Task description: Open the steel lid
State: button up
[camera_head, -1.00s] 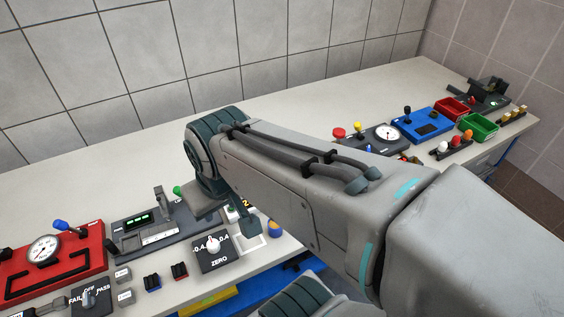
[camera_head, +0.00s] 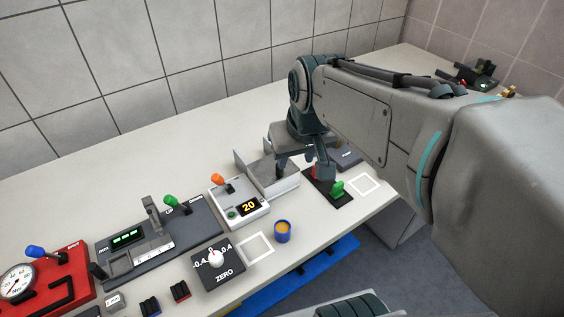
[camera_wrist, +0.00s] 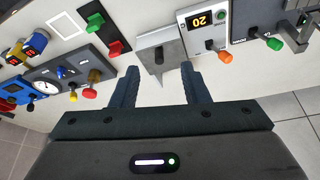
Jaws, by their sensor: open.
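How far the lid stands open cannot be told. My gripper (camera_head: 301,160) is open and empty above the box's right side. In the wrist view its two fingers (camera_wrist: 160,88) are spread wide, with the knob roughly in line with the gap, apart from both fingers.
Left of the box is a white unit reading 20 with an orange lever (camera_head: 218,180). To the right is a dark plate with red and green handles (camera_head: 338,188). A blue cup (camera_head: 282,232) stands in front. The table behind is clear.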

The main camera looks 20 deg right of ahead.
jog(key=w+f+b, duration=0.4)
jog(key=w, duration=0.4)
send_near(273, 163)
jog(key=f, duration=0.4)
jog(key=s+f, duration=0.1)
jog(key=shift+d+f+p, duration=0.25)
jog(key=shift+f+p, duration=0.05)
jog(key=shift+f, duration=0.1)
grip_shut()
